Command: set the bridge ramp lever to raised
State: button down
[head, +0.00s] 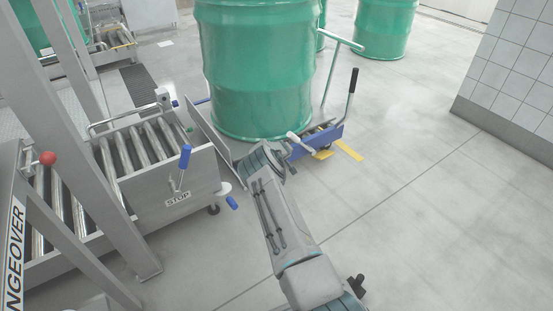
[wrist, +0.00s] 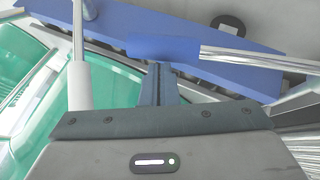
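My gripper (wrist: 160,70) shows in the wrist view with its two dark fingers together and nothing visible between them. Its tips are at the lower edge of a blue lever grip (wrist: 165,48) on a metal rod running right; whether they touch I cannot tell. A white grip (wrist: 80,85) on a rod stands left of the fingers. In the head view my arm reaches to the foot of the large green drum (head: 258,70), beside a white-gripped lever (head: 300,141) and a blue frame (head: 318,142). My fingertips are hidden there. No readable label marks the bridge ramp lever.
A black-gripped lever (head: 352,88) rises from the blue frame's right end. A roller conveyor (head: 150,148) at left carries a blue-gripped lever (head: 184,158) above a STOP label. A red-knobbed lever (head: 48,158) stands by a CHANGEOVER sign. Floor at right is clear.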

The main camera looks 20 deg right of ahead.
jog(key=shift+s+d+f+b, duration=0.3)
jog(key=shift+d+f, duration=0.15)
jog(key=shift+f, duration=0.1)
jog(key=shift+r, duration=0.1)
jog(key=w+d+r+p+v, duration=0.1)
jog(key=p+v, duration=0.2)
jog(key=v, duration=0.7)
jog(key=shift+r, duration=0.2)
dwell(0.5)
